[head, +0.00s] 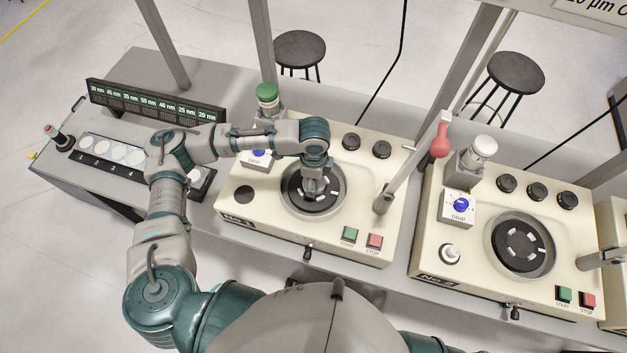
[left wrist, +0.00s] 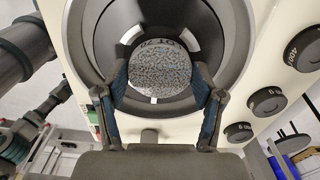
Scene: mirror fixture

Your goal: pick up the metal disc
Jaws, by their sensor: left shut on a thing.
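The metal disc (left wrist: 158,75) is round and grey with a speckled face and dark lettering near its far edge. It shows in the left wrist view, between the two fingers, over the dark round plate of the left machine. My left gripper (left wrist: 160,95) is shut on the disc, one finger at each side. In the head view my left gripper (head: 311,188) points down into the round well (head: 290,205) of the left machine, and it hides the disc there. I cannot tell whether the disc touches the plate. My right gripper is not in view.
The left machine (head: 240,215) has a lever arm (head: 397,180) standing right of the well, and green and red buttons in front. A second machine (head: 433,255) stands at right. A tray with pale discs (head: 128,155) lies at left, below a sign rack (head: 150,103).

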